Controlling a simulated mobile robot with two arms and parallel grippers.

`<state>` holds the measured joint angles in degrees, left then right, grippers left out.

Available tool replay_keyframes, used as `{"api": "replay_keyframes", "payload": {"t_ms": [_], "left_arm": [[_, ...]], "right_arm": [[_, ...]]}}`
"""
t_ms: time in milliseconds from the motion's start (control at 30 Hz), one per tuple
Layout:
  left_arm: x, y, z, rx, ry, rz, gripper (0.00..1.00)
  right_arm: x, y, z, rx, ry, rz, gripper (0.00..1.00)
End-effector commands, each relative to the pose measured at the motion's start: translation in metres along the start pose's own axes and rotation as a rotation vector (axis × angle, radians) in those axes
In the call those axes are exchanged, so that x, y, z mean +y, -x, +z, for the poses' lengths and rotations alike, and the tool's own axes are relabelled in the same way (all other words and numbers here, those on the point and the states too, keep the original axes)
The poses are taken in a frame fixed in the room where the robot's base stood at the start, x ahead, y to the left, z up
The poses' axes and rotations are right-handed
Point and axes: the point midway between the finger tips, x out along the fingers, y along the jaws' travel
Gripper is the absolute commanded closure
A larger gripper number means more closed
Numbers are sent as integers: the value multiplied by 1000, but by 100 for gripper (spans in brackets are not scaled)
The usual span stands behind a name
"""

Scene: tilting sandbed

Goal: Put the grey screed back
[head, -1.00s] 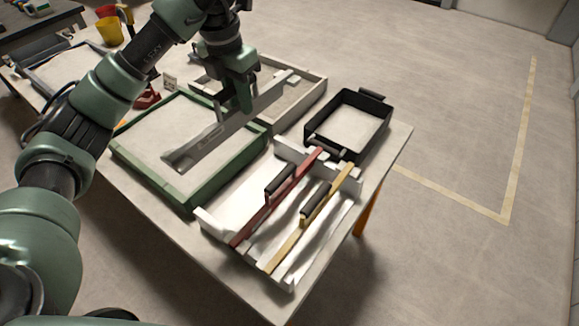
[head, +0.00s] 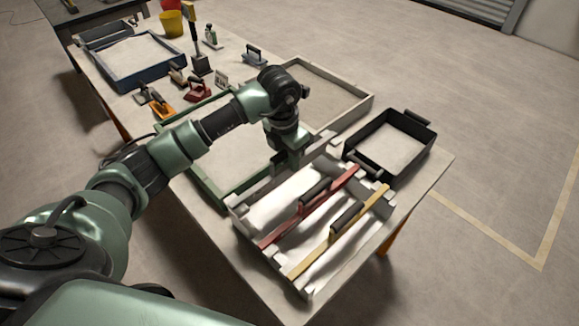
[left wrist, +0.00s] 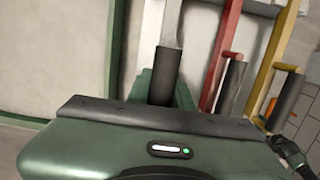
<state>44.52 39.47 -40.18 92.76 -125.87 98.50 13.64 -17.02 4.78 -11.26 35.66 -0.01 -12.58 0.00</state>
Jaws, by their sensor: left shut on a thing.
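The grey screed (head: 258,188) is a long grey bar with a dark handle (left wrist: 165,75). My left gripper (head: 291,158) is shut on that handle; in the left wrist view the green fingers sit on both sides of it. The screed is over the left side of the white rack (head: 304,287), roughly parallel to the red screed (head: 335,187) and yellow screed (head: 364,214) lying across it. I cannot tell whether the grey screed touches the rack. My gripper hides its middle.
A green-framed sandbed (head: 206,187) lies left of the rack, and a pale-framed bed (head: 362,101) behind. A black tray (head: 425,150) stands to the right. Trowels and floats, one orange (head: 162,109), and a blue-framed bed (head: 112,80) are farther back.

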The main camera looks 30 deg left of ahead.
Motion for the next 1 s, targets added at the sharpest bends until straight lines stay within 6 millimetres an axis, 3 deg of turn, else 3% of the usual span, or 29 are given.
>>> {"api": "replay_keyframes", "payload": {"t_ms": [300, 1000], "left_arm": [[0, -38, -5, 0, 0, 0, 100], [0, -51, -7, 0, 0, -1, 100]], "right_arm": [[0, 10, 0, -2, 0, 0, 57], [-8, -3, 4, -6, 2, -10, 57]]}}
